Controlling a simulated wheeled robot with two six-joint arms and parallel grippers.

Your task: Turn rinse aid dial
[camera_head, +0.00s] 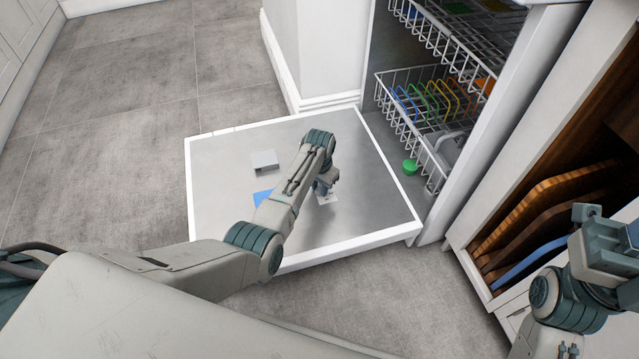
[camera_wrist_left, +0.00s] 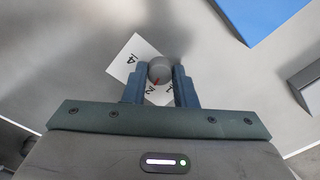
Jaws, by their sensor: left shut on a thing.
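The rinse aid dial (camera_wrist_left: 159,70) is a round grey knob with a red mark, set over a white label with black markings (camera_wrist_left: 128,58) on the inner face of the open dishwasher door (camera_head: 215,160). My left gripper (camera_wrist_left: 159,84) is shut on the dial, with one blue finger on each side of it. In the head view the left gripper (camera_head: 326,184) is over the door, and the dial is hidden behind it; part of the white label (camera_head: 327,198) shows. My right gripper (camera_head: 588,212) is at the right edge, away from the door; its fingers are not clear.
A grey box-like part (camera_head: 264,161) and a blue patch (camera_head: 262,197) are on the door near my left arm. The dishwasher's lower rack (camera_head: 395,118) holds colored plates. A green round thing (camera_head: 409,167) lies by the rack. Boards (camera_head: 545,200) stand in an open cabinet at right.

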